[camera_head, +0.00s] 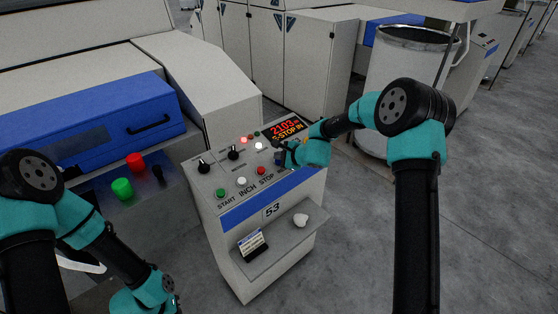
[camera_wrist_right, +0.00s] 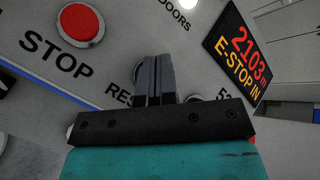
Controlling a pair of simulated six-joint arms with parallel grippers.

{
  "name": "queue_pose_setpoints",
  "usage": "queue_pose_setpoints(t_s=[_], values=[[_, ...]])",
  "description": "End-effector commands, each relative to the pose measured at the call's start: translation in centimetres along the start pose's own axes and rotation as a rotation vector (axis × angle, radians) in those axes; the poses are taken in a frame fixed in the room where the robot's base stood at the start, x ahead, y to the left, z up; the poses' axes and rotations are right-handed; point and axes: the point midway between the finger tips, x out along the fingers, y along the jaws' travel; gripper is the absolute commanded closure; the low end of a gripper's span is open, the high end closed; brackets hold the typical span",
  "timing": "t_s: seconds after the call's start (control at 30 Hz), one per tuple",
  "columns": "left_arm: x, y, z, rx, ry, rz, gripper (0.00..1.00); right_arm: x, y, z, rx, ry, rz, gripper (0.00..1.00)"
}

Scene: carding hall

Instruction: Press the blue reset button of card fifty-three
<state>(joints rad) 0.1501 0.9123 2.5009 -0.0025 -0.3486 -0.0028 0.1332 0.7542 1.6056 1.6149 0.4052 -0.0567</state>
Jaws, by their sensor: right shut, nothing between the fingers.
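The card fifty-three control panel (camera_head: 222,176) stands in the middle of the head view, with "53" on its front. My right gripper (camera_head: 279,157) is over the panel's right part, beside the red STOP button (camera_head: 262,170). In the right wrist view its fingers (camera_wrist_right: 155,65) are shut and empty, pointing at the panel by a partly covered "RES" label. A rim of a round button shows just left of the fingertips; the blue reset button itself is hidden behind them. I cannot tell whether they touch it. My left arm is at lower left; its fingers are out of view.
A display (camera_wrist_right: 238,50) reads "2103" and "E-STOP IN". Green START (camera_head: 221,192), white INCH (camera_head: 241,181) and black knobs sit nearby. A shelf (camera_head: 275,245) below holds a card and a white lump. A large can (camera_head: 408,65) stands behind my right arm.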

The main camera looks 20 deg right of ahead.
Motion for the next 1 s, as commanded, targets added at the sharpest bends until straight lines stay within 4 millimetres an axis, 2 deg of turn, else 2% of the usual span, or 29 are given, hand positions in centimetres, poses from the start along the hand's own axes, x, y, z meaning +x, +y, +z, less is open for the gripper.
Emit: queue_pose_setpoints(t_s=[0.7, 1.0], values=[[0.0, 0.0, 0.0, 0.0, 0.0, 0.0, 1.0, 0.27, 0.21, -0.22, -0.001, 0.0, 0.0, 1.0], [0.0, 0.0, 0.0, 0.0, 0.0, 0.0, 1.0, -0.48, -0.34, 0.33, -0.003, 0.0, 0.0, 1.0]])
